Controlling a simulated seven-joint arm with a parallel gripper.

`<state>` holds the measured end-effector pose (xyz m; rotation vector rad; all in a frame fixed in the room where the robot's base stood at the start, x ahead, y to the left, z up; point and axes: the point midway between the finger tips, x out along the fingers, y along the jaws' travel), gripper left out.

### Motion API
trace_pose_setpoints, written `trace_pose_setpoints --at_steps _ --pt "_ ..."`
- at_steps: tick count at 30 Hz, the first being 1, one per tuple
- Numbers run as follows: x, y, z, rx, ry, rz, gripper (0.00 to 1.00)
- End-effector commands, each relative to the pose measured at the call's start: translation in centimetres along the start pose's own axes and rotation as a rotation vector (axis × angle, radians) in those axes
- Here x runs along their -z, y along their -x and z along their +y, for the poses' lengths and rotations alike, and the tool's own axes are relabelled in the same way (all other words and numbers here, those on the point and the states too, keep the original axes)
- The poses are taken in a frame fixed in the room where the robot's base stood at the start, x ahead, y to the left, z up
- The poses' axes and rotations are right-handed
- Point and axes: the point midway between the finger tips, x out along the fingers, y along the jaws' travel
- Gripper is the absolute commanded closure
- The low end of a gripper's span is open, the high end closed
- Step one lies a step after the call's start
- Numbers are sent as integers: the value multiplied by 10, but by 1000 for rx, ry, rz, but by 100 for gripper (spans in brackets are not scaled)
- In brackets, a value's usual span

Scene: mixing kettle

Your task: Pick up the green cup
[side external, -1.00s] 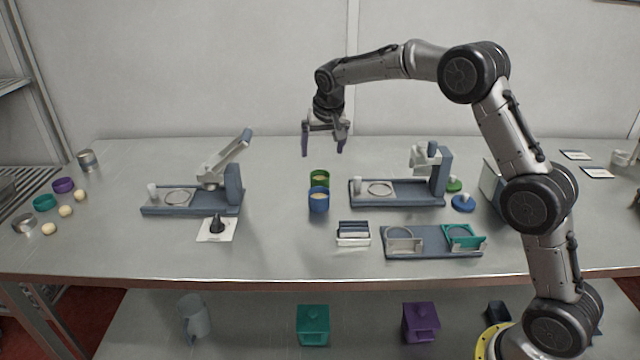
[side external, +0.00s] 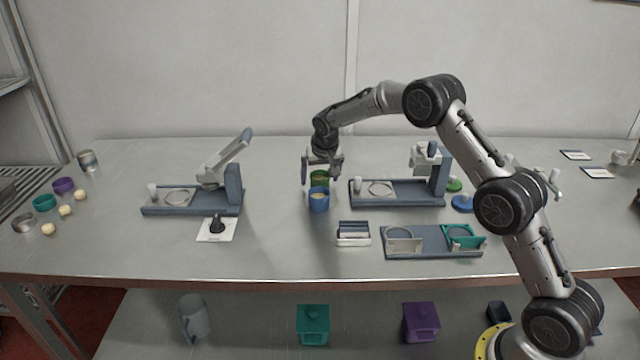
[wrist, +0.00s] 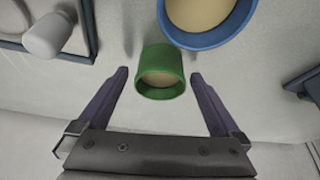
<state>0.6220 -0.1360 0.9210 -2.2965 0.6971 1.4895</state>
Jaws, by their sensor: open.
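The green cup (side external: 319,179) stands upright on the table, just behind the blue cup (side external: 318,201). In the wrist view the green cup (wrist: 161,72) holds something tan and lies between my two fingers, toward their tips. My gripper (side external: 322,178) is open, low over the table, with its fingers on either side of the green cup. In the wrist view my gripper (wrist: 158,75) shows a gap between each finger and the cup. The blue cup (wrist: 208,18) also holds tan contents and sits close beside the green cup, beyond the fingertips.
A press-like device (side external: 408,192) stands right of the cups, and another device (side external: 190,203) stands to the left. A small rack (side external: 353,234) and a tray with holders (side external: 432,251) lie in front. The table behind the cups is clear.

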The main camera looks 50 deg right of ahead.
Motion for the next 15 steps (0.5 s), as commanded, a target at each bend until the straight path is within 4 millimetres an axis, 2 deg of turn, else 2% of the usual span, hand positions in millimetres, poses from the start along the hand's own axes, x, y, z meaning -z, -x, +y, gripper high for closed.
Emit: trace_pose_setpoints --at_steps 8,15 --pt "0 -2 0 1 0 1 2" --pt "0 -2 0 1 0 1 45"
